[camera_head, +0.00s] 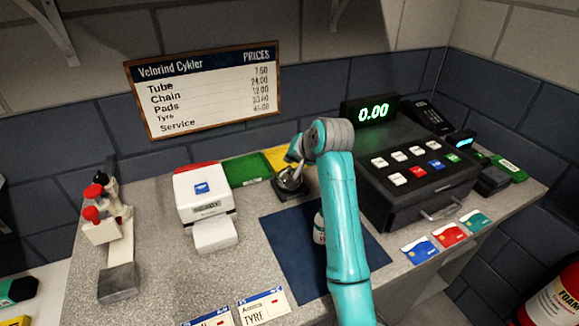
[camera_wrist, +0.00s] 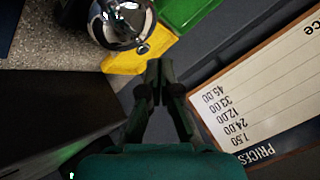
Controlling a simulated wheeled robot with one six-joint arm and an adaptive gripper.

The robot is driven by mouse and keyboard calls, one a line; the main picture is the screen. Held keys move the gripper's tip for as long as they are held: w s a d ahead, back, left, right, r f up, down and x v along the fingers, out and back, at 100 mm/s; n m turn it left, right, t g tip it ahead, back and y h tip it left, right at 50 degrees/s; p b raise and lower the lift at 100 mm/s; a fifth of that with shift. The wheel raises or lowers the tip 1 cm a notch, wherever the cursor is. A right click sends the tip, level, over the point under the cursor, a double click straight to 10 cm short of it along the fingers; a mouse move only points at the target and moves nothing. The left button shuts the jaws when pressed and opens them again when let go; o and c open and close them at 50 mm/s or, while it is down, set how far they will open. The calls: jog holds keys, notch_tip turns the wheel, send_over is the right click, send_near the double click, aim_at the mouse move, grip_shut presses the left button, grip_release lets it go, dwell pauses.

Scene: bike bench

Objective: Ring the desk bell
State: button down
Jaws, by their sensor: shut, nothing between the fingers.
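The desk bell (camera_head: 290,184) stands on the counter behind the dark blue mat, partly covered by my gripper and arm in the head view. In the wrist view the bell (camera_wrist: 122,22) is a shiny chrome dome with a small knob, near the top edge and partly cut off. My gripper (camera_wrist: 154,72) is shut and empty. Its fingertips appear just below and right of the bell in the wrist view, apart from it in the picture. The height gap cannot be told.
A black cash register (camera_head: 415,180) stands right of my arm. Green (camera_head: 247,169) and yellow (camera_head: 279,158) blocks lie behind the bell. A white card terminal (camera_head: 204,197) stands to the left. A price board (camera_head: 205,92) is on the wall. A white bottle (camera_head: 319,228) is partly hidden by my arm.

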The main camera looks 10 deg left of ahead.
aim_at(291, 168)
jog(key=shift+r, duration=0.25)
jog(key=shift+r, duration=3)
jog(key=shift+f, duration=3)
jog(key=shift+f, duration=0.15)
jog(key=shift+f, duration=0.3)
